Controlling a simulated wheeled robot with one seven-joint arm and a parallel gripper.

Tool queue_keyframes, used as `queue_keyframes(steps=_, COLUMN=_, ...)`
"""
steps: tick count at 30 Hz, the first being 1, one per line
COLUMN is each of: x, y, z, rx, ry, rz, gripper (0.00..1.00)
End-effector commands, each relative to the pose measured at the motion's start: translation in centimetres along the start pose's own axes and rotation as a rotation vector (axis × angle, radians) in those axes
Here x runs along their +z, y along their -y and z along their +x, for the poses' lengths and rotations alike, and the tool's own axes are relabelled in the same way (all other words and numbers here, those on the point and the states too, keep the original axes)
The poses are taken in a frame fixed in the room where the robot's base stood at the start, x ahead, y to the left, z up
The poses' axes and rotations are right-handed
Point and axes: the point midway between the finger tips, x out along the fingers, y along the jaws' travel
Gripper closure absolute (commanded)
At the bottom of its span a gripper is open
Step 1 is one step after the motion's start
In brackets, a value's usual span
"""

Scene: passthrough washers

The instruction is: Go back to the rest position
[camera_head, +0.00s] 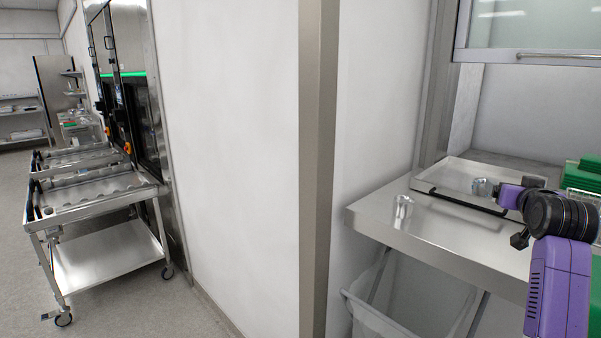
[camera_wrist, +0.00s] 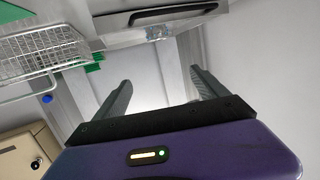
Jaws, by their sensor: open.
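My gripper (camera_wrist: 161,77) is open in the wrist view, its two grey fingers spread wide with nothing between them. In the head view my purple and black arm (camera_head: 562,275) stands at the right over the counter, and the fingers cannot be made out clearly there. A clear, shiny vessel (camera_head: 484,187) sits at the metal tray (camera_head: 450,170), close to the arm. A similar vessel shows beyond the fingers in the wrist view (camera_wrist: 157,33).
A shiny cup (camera_head: 403,207) stands on the steel counter (camera_head: 440,232), left of the tray. Green racks (camera_head: 583,175) are at far right, below a raised glass hatch (camera_head: 530,25). A wire basket (camera_wrist: 40,52) shows in the wrist view. A steel trolley (camera_head: 110,255) stands left; floor nearby is clear.

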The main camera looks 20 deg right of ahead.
Motion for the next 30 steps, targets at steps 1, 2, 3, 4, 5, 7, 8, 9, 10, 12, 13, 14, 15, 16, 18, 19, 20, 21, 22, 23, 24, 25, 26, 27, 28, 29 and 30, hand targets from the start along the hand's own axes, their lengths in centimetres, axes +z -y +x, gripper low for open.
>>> queue_keyframes(steps=1, x=-0.4, y=0.0, z=-0.3, rx=0.000, ry=-0.029, rz=0.000, gripper=0.17)
queue_keyframes(steps=2, x=-0.7, y=0.0, z=-0.5, rx=0.000, ry=-0.049, rz=0.000, gripper=0.17)
queue_keyframes(steps=3, x=-0.8, y=0.1, z=-0.8, rx=-0.001, ry=-0.074, rz=-0.002, gripper=0.17)
queue_keyframes(steps=4, x=-0.8, y=0.2, z=-1.0, rx=-0.003, ry=-0.091, rz=-0.003, gripper=0.17)
queue_keyframes(steps=5, x=-0.7, y=0.4, z=-1.3, rx=-0.006, ry=-0.108, rz=-0.004, gripper=0.17)
queue_keyframes(steps=7, x=-0.3, y=0.9, z=-1.9, rx=-0.013, ry=-0.144, rz=-0.007, gripper=0.17)
queue_keyframes(steps=8, x=0.0, y=1.2, z=-2.2, rx=-0.017, ry=-0.157, rz=-0.009, gripper=0.17)
queue_keyframes(steps=9, x=0.4, y=1.6, z=-2.6, rx=-0.023, ry=-0.175, rz=-0.012, gripper=0.17)
queue_keyframes(steps=10, x=0.7, y=1.9, z=-3.0, rx=-0.028, ry=-0.190, rz=-0.014, gripper=0.17)
queue_keyframes(steps=12, x=1.9, y=2.9, z=-4.0, rx=-0.044, ry=-0.219, rz=-0.019, gripper=0.17)
queue_keyframes(steps=13, x=2.5, y=3.3, z=-4.5, rx=-0.052, ry=-0.231, rz=-0.022, gripper=0.17)
queue_keyframes(steps=14, x=3.2, y=3.8, z=-5.0, rx=-0.060, ry=-0.243, rz=-0.024, gripper=0.17)
queue_keyframes(steps=15, x=4.1, y=4.5, z=-5.8, rx=-0.072, ry=-0.258, rz=-0.028, gripper=0.17)
queue_keyframes(steps=16, x=4.8, y=5.0, z=-6.4, rx=-0.081, ry=-0.269, rz=-0.030, gripper=0.17)
queue_keyframes(steps=18, x=6.5, y=6.1, z=-7.9, rx=-0.103, ry=-0.291, rz=-0.035, gripper=0.17)
queue_keyframes(steps=19, x=7.2, y=6.5, z=-8.6, rx=-0.113, ry=-0.300, rz=-0.037, gripper=0.17)
queue_keyframes(steps=20, x=8.0, y=7.0, z=-9.2, rx=-0.124, ry=-0.306, rz=-0.039, gripper=0.17)
queue_keyframes(steps=21, x=8.9, y=7.6, z=-10.2, rx=-0.137, ry=-0.315, rz=-0.041, gripper=0.17)
queue_keyframes(steps=22, x=9.6, y=8.0, z=-10.9, rx=-0.147, ry=-0.322, rz=-0.042, gripper=0.17)
queue_keyframes(steps=23, x=10.3, y=8.5, z=-11.6, rx=-0.158, ry=-0.327, rz=-0.044, gripper=0.17)
queue_keyframes(steps=24, x=11.2, y=9.0, z=-12.7, rx=-0.173, ry=-0.334, rz=-0.046, gripper=0.17)
queue_keyframes(steps=25, x=12.0, y=9.4, z=-13.4, rx=-0.183, ry=-0.337, rz=-0.047, gripper=0.17)
queue_keyframes(steps=26, x=12.7, y=9.8, z=-14.2, rx=-0.194, ry=-0.343, rz=-0.048, gripper=0.17)
queue_keyframes(steps=27, x=13.6, y=10.3, z=-15.3, rx=-0.209, ry=-0.347, rz=-0.049, gripper=0.17)
queue_keyframes(steps=28, x=14.3, y=10.7, z=-16.1, rx=-0.220, ry=-0.349, rz=-0.050, gripper=0.17)
queue_keyframes(steps=29, x=14.9, y=11.0, z=-16.9, rx=-0.231, ry=-0.353, rz=-0.050, gripper=0.17)
queue_keyframes(steps=30, x=15.8, y=11.4, z=-18.0, rx=-0.247, ry=-0.355, rz=-0.051, gripper=0.17)
